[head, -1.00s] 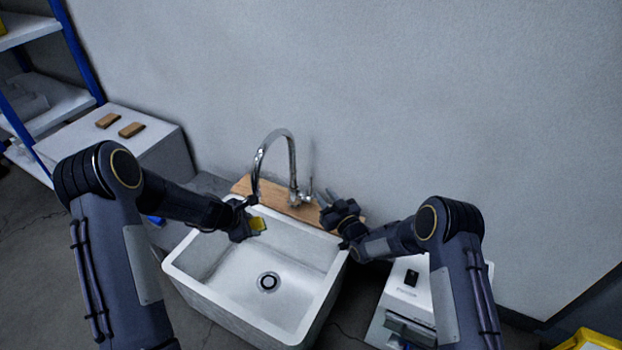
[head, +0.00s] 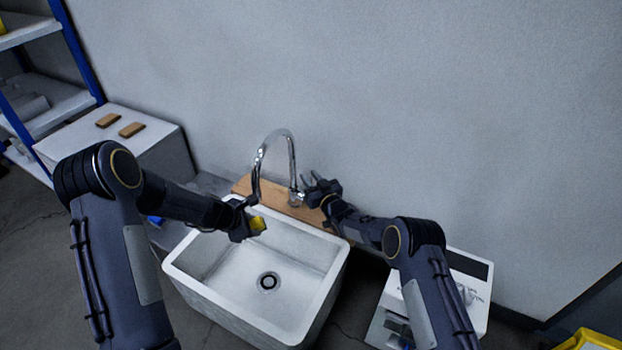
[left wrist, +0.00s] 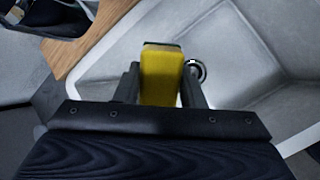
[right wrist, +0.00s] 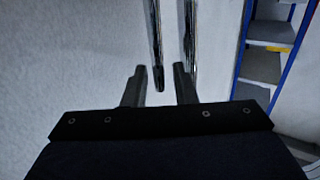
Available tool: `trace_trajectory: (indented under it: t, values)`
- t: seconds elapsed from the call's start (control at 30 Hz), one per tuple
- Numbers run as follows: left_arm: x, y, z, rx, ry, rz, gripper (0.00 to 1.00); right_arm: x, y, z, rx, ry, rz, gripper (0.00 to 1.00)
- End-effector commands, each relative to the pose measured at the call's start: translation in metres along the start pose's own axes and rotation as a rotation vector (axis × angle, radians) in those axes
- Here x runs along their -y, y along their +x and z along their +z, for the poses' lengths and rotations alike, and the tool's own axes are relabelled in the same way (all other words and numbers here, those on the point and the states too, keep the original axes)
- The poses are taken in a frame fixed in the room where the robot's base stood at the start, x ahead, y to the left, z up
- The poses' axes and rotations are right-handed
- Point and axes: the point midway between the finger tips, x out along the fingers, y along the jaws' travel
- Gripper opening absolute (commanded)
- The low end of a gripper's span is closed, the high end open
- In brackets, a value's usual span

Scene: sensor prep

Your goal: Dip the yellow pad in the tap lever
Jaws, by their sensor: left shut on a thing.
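The yellow pad (head: 258,224) is held by my left gripper (head: 247,227) over the back left of the sink. In the left wrist view the pad (left wrist: 161,75) stands upright between the two fingers. The chrome tap (head: 292,165) rises behind the sink, its curved spout ending close to my left gripper. My right gripper (head: 315,184) is beside the tap's base, on its right, where the lever is largely hidden. In the right wrist view my right gripper (right wrist: 154,74) is open, with chrome rods (right wrist: 156,45) ahead of and between its fingers; I cannot tell which is the lever.
The white sink (head: 232,289) has a dark drain (head: 268,282) and a wooden board (head: 243,184) along its back. A white machine (head: 472,263) stands at the right, below my right arm. Two brown blocks (head: 132,130) lie on a white cabinet at the left. A wall closes the back.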

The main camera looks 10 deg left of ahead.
Motion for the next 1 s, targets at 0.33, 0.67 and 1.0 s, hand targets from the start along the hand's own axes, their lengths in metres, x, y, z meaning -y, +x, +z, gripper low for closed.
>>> trace_trajectory:
  t: [0.33, 0.67, 1.0]
  values:
    - [0.000, 0.000, 0.000, 0.000, 0.000, 0.000, 0.18, 0.000, 0.000, 0.000, -0.001, 0.000, 0.000, 0.00]
    - [0.000, 0.000, 0.000, 0.000, 0.000, 0.000, 0.18, 0.010, -0.006, 0.001, -0.064, -0.095, -0.004, 0.00]
    - [0.000, 0.000, 0.000, 0.000, 0.000, 0.000, 0.18, 0.010, -0.007, 0.000, -0.077, -0.111, -0.002, 0.14]
